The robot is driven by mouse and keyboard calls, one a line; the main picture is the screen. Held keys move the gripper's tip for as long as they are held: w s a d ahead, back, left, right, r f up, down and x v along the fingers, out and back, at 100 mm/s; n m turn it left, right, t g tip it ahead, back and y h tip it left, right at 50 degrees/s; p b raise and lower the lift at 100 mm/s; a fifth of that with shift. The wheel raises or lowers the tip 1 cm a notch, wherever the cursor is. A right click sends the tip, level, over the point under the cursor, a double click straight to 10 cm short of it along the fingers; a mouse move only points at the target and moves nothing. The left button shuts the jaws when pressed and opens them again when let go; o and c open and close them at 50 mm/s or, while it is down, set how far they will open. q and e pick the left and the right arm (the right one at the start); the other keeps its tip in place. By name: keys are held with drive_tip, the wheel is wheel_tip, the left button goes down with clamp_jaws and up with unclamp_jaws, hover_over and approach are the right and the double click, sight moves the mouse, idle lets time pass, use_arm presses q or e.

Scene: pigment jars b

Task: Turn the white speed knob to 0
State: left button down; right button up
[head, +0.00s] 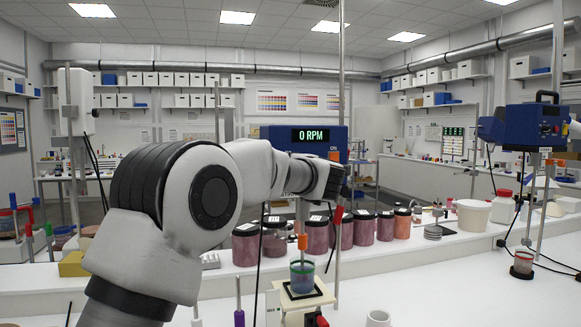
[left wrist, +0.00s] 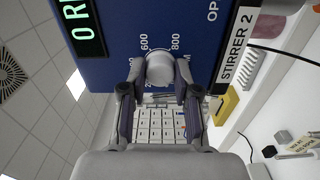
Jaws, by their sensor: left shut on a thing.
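The white speed knob (left wrist: 160,68) is on the blue front panel of the stirrer (left wrist: 195,25), with printed scale numbers around it. My left gripper (left wrist: 158,80) is shut on the knob, one finger on each side. The fingers hide part of the scale, and I cannot make out a pointer mark on the knob. The panel's green display (head: 312,135) reads 0 RPM in the head view. The label STIRRER 2 (left wrist: 239,47) is on the panel in the left wrist view. In the head view my arm hides the knob. My right gripper is not in view.
Below the stirrer, a glass beaker (head: 302,279) with coloured contents stands on a pale stand. Several dark red jars (head: 363,228) line the white bench behind it. Another blue stirrer (head: 523,126) stands at the right. The bench front at right is mostly clear.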

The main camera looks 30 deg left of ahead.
use_arm(q)
drive_tip(key=c, duration=1)
unclamp_jaws()
drive_tip(key=shift+r, duration=0.3)
drive_tip(key=shift+o, duration=0.8)
drive_tip(key=shift+w+f, duration=0.25)
drive_tip(key=v, duration=1.2)
drive_tip(key=shift+f, duration=0.1)
